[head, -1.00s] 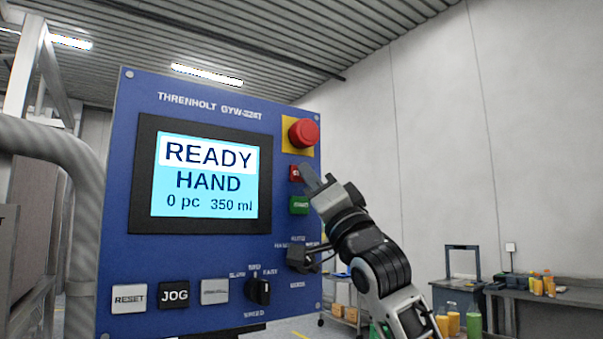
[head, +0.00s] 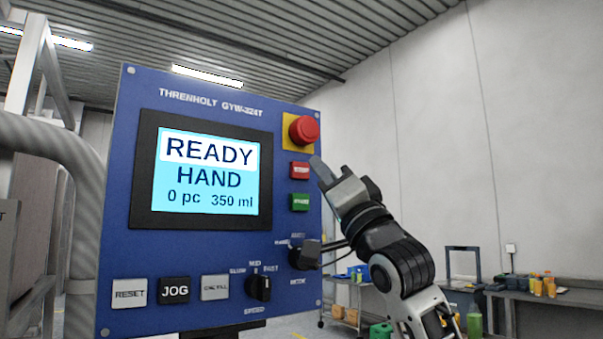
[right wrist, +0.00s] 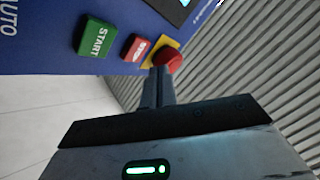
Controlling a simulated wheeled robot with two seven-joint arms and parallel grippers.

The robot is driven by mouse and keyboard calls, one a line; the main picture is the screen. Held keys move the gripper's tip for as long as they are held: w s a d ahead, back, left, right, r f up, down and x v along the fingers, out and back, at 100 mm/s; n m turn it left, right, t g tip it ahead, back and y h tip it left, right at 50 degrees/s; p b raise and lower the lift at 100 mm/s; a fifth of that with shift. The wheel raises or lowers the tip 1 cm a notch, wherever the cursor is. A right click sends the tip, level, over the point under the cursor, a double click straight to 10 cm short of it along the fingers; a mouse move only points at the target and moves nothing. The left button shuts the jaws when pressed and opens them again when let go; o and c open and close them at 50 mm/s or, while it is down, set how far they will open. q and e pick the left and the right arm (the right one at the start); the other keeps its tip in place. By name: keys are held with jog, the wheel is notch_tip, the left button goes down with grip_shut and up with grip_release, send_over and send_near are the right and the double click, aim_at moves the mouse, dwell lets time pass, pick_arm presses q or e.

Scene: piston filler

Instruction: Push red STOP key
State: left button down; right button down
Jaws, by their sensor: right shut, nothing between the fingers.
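The red STOP key (head: 299,170) is a small square key on the blue control panel (head: 225,110), above the green START key (head: 299,203) and below the round red mushroom button on a yellow plate (head: 304,130). The STOP key also shows in the right wrist view (right wrist: 134,47). My right gripper (head: 316,162) is shut and empty. Its fingertips are just right of the STOP key in the head view, apart from it by the look of it. In the right wrist view the fingers (right wrist: 157,75) point near the mushroom button. My left gripper is not in view.
The panel screen (head: 208,175) reads READY, HAND, 0 pc, 350 ml. RESET, JOG and another key sit below it, beside a black speed knob (head: 260,288). A mode knob (head: 305,254) is below START. A table with bottles (head: 545,286) stands far right.

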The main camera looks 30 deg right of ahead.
jog(key=shift+s+d+b, duration=0.1)
jog(key=shift+s+b, duration=0.2)
jog(key=shift+s, duration=1.4)
